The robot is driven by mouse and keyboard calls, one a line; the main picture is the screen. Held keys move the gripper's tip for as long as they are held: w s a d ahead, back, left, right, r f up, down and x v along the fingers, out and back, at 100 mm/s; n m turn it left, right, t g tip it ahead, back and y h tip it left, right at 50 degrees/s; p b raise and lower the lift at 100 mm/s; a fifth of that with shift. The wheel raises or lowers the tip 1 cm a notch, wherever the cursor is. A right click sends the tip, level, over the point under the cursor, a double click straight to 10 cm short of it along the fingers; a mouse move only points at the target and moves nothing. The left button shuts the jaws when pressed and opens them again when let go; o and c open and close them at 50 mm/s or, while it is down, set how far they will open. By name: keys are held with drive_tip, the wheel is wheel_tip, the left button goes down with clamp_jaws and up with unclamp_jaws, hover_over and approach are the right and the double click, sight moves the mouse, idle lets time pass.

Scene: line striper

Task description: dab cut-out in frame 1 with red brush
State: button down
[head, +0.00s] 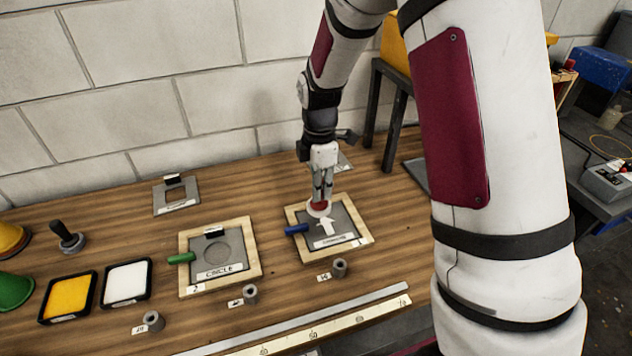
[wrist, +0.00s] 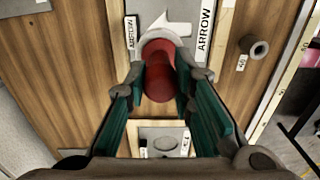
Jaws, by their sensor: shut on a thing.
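My gripper (head: 322,186) is shut on the red brush (head: 318,206), which points down over the right-hand wooden frame (head: 294,220). In the wrist view my gripper (wrist: 162,80) has its fingers either side of the brush's red handle (wrist: 160,76). The frame holds a grey stencil plate labelled ARROW (head: 350,218). Its white arrow cut-out (head: 327,227) shows just in front of the brush, and in the wrist view the cut-out (wrist: 172,24) is partly hidden by the brush's pale end. I cannot tell whether the brush touches the plate.
A CIRCLE stencil frame (head: 252,264) marked 2 is to the left, with a green handle (head: 181,258). A blue handle (head: 297,229) sticks out of the arrow frame. Yellow (head: 68,297) and white (head: 127,282) pads lie further left. Grey cylinders (head: 339,267) and a long ruler (head: 325,325) line the front.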

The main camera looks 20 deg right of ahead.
drive_tip(key=shift+f+b, duration=0.65)
drive_tip(key=shift+f, duration=1.3)
drive_tip(key=shift+f, duration=0.5)
drive_tip(key=shift+r, duration=0.1)
drive_tip(key=shift+r+p, duration=0.7)
drive_tip(key=shift+r, duration=1.5)
drive_tip(key=shift+s+r+p, duration=0.1)
drive_tip(key=shift+r+p, duration=0.65)
drive_tip(key=shift+r, duration=1.75)
